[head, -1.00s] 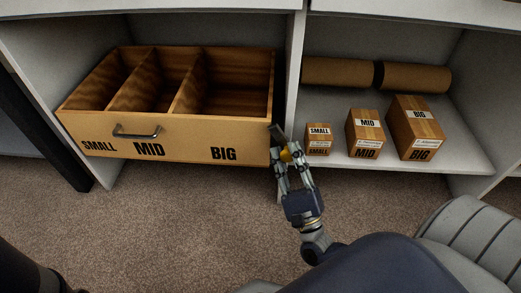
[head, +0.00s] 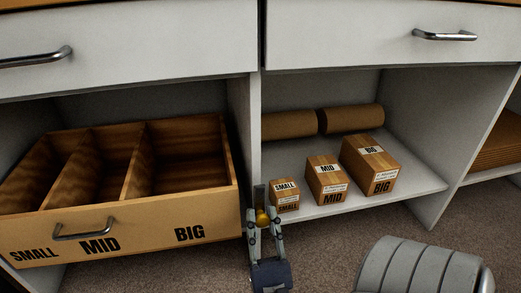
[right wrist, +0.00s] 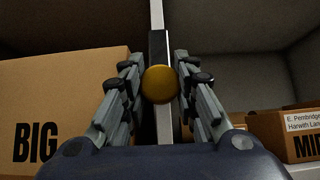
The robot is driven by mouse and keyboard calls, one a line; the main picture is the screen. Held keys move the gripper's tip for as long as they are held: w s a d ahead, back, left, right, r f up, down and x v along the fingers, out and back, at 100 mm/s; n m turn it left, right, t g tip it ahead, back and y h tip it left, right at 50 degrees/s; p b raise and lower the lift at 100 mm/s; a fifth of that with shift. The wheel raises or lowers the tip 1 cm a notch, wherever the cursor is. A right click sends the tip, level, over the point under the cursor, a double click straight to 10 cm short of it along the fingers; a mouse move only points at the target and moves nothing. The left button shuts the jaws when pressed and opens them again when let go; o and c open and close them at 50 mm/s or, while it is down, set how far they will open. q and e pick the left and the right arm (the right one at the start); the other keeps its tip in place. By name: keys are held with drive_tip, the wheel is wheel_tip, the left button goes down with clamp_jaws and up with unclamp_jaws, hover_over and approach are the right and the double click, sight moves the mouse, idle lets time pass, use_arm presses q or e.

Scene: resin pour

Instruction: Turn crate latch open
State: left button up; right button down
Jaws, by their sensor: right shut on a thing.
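The latch is a dark bar (head: 259,193) with a yellow knob (head: 262,218) at the front edge of the cabinet divider, just right of the open-topped wooden crate (head: 145,228). The bar stands upright above the knob. In the right wrist view the bar (right wrist: 157,48) lines up with the divider, and the round knob (right wrist: 160,85) sits between the fingers. My right gripper (head: 264,222) is shut on the knob, reaching from below. The crate's front (right wrist: 60,105) is left of the fingers in that view. My left gripper is not in view.
The crate has a metal handle (head: 84,229) and compartments marked SMALL, MID and BIG. Small (head: 285,195), mid (head: 326,180) and big (head: 371,165) boxes stand on the right shelf (head: 415,187), before brown rolls (head: 352,119). Closed white drawers (head: 390,35) are above.

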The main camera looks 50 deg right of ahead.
sight(262, 216)
drive_tip(key=shift+s+a+f, duration=0.1)
drive_tip(key=c, duration=1.2)
unclamp_jaws()
wheel_tip(262, 216, up, 10)
drive_tip(key=shift+r, duration=0.1)
